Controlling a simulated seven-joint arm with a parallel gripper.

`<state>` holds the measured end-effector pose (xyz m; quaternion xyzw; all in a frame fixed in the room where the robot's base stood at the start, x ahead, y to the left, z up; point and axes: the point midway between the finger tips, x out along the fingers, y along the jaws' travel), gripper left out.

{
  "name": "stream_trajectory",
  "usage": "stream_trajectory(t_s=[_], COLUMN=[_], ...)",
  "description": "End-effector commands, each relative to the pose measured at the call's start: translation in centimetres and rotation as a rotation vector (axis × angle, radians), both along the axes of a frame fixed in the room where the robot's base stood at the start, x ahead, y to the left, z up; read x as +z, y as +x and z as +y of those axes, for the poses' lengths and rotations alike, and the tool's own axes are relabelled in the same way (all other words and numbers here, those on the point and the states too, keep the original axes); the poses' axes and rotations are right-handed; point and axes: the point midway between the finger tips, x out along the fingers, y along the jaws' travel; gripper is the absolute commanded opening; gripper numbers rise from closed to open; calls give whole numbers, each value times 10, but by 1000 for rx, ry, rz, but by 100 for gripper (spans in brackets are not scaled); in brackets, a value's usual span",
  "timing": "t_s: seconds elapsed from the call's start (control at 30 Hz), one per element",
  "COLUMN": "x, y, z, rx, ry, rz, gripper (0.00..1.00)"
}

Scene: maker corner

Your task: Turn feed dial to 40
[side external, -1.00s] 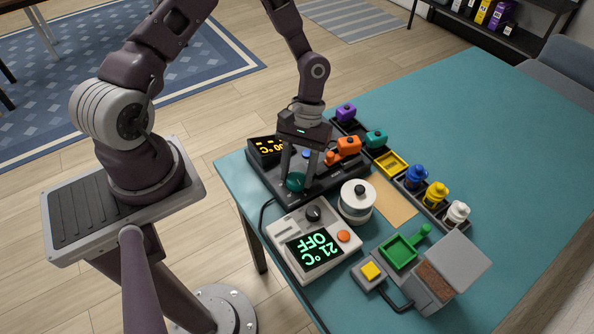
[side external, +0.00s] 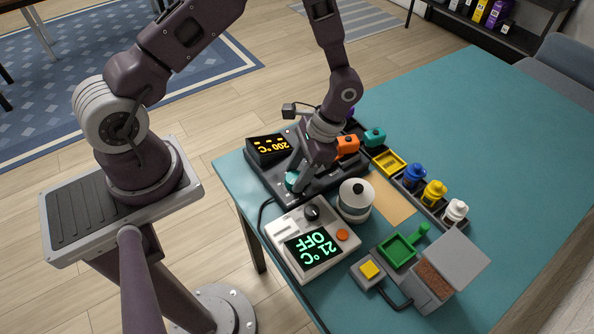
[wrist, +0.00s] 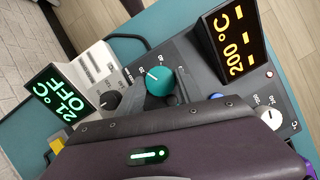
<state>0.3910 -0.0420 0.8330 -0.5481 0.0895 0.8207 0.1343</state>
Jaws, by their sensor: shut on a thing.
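The teal dial (side external: 291,181) sits on the dark machine (side external: 262,180) at the left of the table. In the wrist view the dial (wrist: 160,81) shows a white pointer line aimed toward its upper left. Numbers are printed around it, too small to read surely. My gripper (side external: 297,183) is at the dial, tilted, and shut on it. Its fingers partly cover the dial in the side view. The machine's orange display (side external: 267,147) reads 200 °C with dashes.
A white unit (side external: 311,244) reading 21 °C OFF stands beside the machine, near a round white-lidded container (side external: 355,203). An orange part (side external: 347,146) is close behind my gripper. A white dial (wrist: 271,118) is on the same machine. The table's far right is clear.

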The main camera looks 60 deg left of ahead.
Motion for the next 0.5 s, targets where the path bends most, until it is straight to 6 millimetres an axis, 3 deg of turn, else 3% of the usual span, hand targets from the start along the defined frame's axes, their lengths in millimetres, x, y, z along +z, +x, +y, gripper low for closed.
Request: stream_trajectory(t_s=[0.5], x=[0], y=[-1], z=[-3], rx=[-492], ry=[0], rz=[-2], gripper=[2])
